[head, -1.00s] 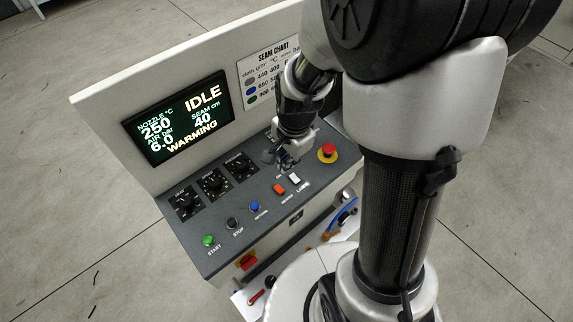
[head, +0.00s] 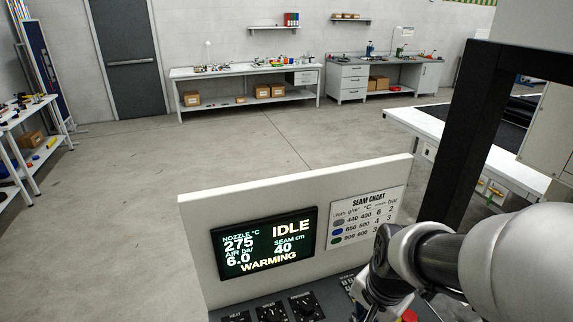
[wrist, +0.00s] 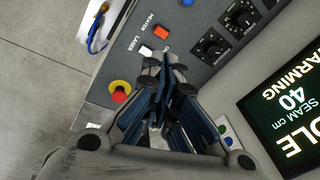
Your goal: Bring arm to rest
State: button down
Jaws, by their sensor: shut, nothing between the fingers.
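My gripper (wrist: 165,75) is shut and empty in the wrist view, its fingertips close over the grey control panel (wrist: 205,75). Just beyond the tips are the orange heater switch (wrist: 161,32) and the white laser switch (wrist: 146,52); I cannot tell whether the tips touch the panel. The red emergency stop (wrist: 119,91) lies left of the fingers. In the head view my gripper (head: 372,305) is only partly seen at the bottom edge. The screen (head: 265,243) reads IDLE, nozzle 275, air 6.0, seam 40, WARMING.
The console's upright panel (head: 205,215) bears the seam chart (head: 367,215), beside my arm. A dark gantry post (head: 470,135) and a white table (head: 425,125) stand at right. Workbenches (head: 250,72) line the far wall. The floor (head: 130,180) at left is clear.

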jog(key=s+a+r+n+t+b, duration=0.1)
jog(key=s+r+n+b, duration=0.15)
jog(key=s+n, duration=0.3)
jog(key=s+a+r+n+t+b, duration=0.1)
jog(key=s+r+n+b, duration=0.2)
jog(key=s, duration=0.4)
jog(key=w+f+n+g+p, duration=0.1)
jog(key=w+f+n+p, duration=0.1)
jog(key=w+f, duration=0.55)
jog(key=w+f+n+g+p, duration=0.2)
jog(key=w+f+n, duration=0.15)
jog(key=w, duration=0.75)
jog(key=shift+m, duration=0.3)
jog(key=f+b, duration=0.1)
jog(key=f, duration=0.3)
jog(key=f+b, duration=0.1)
jog(key=f, duration=0.3)
jog(key=f+b, duration=0.2)
jog(key=f, duration=0.2)
jog(key=shift+s+d, duration=0.1)
jog(key=shift+d, duration=0.2)
jog(key=shift+s+d+f, duration=0.1)
jog(key=shift+s+f, duration=0.2)
jog(key=shift+f, duration=0.25)
